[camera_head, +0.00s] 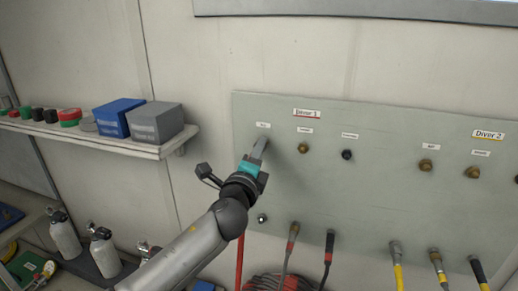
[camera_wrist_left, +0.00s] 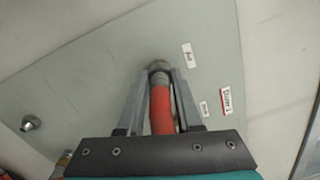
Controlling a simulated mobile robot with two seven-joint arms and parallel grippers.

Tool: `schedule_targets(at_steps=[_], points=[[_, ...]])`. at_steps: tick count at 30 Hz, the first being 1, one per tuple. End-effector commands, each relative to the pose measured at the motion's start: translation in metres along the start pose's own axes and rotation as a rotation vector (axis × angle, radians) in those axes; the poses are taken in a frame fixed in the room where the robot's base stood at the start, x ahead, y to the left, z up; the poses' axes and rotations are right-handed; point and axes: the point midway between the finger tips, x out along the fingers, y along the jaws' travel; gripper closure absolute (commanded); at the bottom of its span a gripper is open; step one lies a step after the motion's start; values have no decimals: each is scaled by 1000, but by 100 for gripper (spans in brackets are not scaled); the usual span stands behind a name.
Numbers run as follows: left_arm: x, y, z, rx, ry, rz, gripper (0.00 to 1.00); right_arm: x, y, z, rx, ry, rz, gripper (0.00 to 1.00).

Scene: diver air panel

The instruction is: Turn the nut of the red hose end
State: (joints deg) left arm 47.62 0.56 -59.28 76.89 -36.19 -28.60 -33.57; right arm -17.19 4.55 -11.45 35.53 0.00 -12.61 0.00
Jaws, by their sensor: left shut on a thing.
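The red hose end (camera_wrist_left: 162,108) shows in the left wrist view, running up between the fingers of my left gripper (camera_wrist_left: 160,78). The metal nut (camera_wrist_left: 158,65) at its tip is up at the panel (camera_wrist_left: 95,75), under a small white label. The fingertips lie on both sides of the metal end and are shut on it. In the head view my left gripper (camera_head: 259,148) reaches the panel's upper left, left of the "Diver 1" label, and hides the nut. The red hose (camera_head: 240,258) hangs below the wrist. My right gripper is not in view.
Brass fittings (camera_head: 303,148) and a black one (camera_head: 347,155) sit right of the gripper. Other hose ends (camera_head: 291,235) stand along the panel's lower part. A shelf (camera_head: 160,150) with blue and grey boxes is at left, with cylinders (camera_head: 65,236) below.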

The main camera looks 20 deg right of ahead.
Motion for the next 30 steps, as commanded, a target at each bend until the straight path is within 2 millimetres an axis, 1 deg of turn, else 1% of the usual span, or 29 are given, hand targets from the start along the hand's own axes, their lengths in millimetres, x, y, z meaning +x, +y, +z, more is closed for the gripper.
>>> schedule_targets(at_steps=[6,12,29,30], points=[[-1,3,-2,123,5,-2,100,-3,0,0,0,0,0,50],[-1,4,-2,188,6,-6,100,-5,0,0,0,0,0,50],[-1,6,-3,211,6,-5,100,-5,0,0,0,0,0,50],[-1,6,-3,211,6,-5,62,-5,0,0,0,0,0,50]])
